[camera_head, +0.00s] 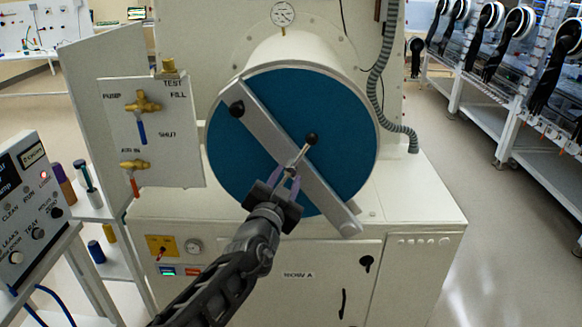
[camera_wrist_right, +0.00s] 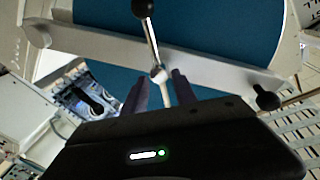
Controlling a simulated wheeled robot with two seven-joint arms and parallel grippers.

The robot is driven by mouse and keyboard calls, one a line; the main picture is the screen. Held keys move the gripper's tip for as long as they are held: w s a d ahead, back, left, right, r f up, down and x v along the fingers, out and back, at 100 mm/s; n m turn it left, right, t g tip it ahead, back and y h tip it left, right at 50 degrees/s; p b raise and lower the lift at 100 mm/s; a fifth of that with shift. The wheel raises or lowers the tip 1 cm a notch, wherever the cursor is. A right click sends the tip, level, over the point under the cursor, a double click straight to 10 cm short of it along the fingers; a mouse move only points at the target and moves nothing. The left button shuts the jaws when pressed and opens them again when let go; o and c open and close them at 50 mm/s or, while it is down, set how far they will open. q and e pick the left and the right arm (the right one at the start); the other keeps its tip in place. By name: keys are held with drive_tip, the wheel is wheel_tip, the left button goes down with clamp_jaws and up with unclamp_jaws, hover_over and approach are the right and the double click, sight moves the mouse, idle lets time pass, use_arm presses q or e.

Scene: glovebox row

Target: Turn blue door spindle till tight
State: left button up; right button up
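The blue round door (camera_head: 345,110) closes the end of the white cylinder, with a grey crossbar (camera_head: 255,122) lying diagonally across its face. The spindle hub (camera_head: 292,165) sits at the middle of the crossbar; it also shows in the right wrist view (camera_wrist_right: 158,73). Its thin metal handle has a black ball end (camera_head: 311,138) pointing up and slightly right. My right gripper (camera_head: 286,178) is at the lower side of the hub. In the right wrist view its two fingers (camera_wrist_right: 162,92) stand apart, with the handle's lower rod between them. The rod's lower end is hidden. My left gripper is not in view.
A valve panel (camera_head: 180,115) with brass valves stands left of the door. A control box (camera_head: 30,205) is at the near left. A white cabinet (camera_head: 420,200) lies under the door. Gloveboxes with black gloves (camera_head: 492,55) line the right, with clear floor before them.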

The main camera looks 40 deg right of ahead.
sight(291, 171)
drive_tip(key=p+x, duration=0.1)
drive_tip(key=x, duration=0.3)
drive_tip(key=shift+w+d, duration=0.15)
drive_tip(key=shift+d, duration=0.1)
drive_tip(key=shift+c, duration=0.3)
clamp_jaws()
idle(0.9)
